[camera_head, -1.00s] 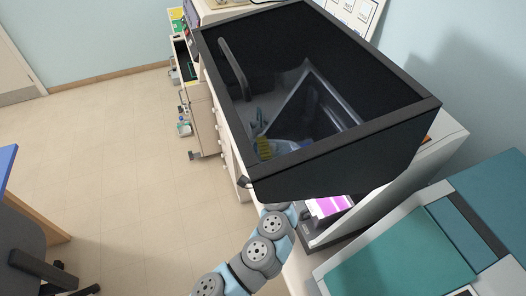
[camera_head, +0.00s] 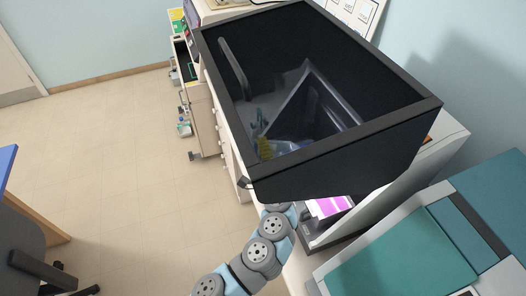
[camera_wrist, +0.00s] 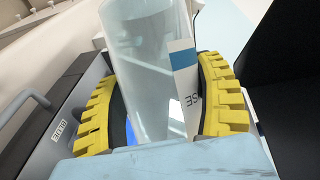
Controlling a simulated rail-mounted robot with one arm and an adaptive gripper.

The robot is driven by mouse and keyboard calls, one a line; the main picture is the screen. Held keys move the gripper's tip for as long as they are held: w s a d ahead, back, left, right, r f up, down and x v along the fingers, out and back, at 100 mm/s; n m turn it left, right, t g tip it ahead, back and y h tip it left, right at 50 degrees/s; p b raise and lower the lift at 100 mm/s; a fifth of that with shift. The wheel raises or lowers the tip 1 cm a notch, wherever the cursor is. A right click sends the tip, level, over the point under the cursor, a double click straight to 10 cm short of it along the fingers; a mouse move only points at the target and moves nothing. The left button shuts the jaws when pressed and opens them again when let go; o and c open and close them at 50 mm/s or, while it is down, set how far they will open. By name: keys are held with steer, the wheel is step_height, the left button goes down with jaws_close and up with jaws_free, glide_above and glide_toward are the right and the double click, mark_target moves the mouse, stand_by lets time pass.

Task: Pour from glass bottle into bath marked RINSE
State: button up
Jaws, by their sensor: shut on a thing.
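My gripper (camera_wrist: 160,78), with yellow toothed fingers, is shut on a clear glass bottle (camera_wrist: 143,60) in the wrist view. The bottle lies between both fingers and looks tilted. A white label with a blue band (camera_wrist: 184,58) shows at its right side, with letters like "SE" upside down; whether these belong to the bottle or to something behind it I cannot tell. In the head view my gripper (camera_head: 265,147) shows small and dim inside the dark hood. A bath marked RINSE cannot be made out for certain.
A dark grey box with a handle and a small label, seemingly "BLUE" (camera_wrist: 62,130), stands left of the gripper. The black-framed hood (camera_head: 345,133) encloses the work space. A pink-lit device (camera_head: 328,207) stands near my arm.

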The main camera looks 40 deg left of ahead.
steer(key=shift+f+m+y+b, duration=0.3)
steer(key=shift+f+m+b, duration=0.1)
steer(key=shift+f+b, duration=1.6)
steer(key=shift+r, duration=0.2)
stand_by(1.0)
steer(key=shift+r+n+p, duration=0.5)
steer(key=shift+r+p, duration=1.5)
steer(key=shift+p, duration=0.05)
steer(key=shift+w+d+r+n+h+p, duration=0.15)
steer(key=shift+r+n+h+p, duration=0.5)
steer(key=shift+p, duration=0.55)
steer(key=shift+d+n, duration=0.1)
steer(key=shift+n, duration=0.15)
steer(key=shift+f, duration=0.1)
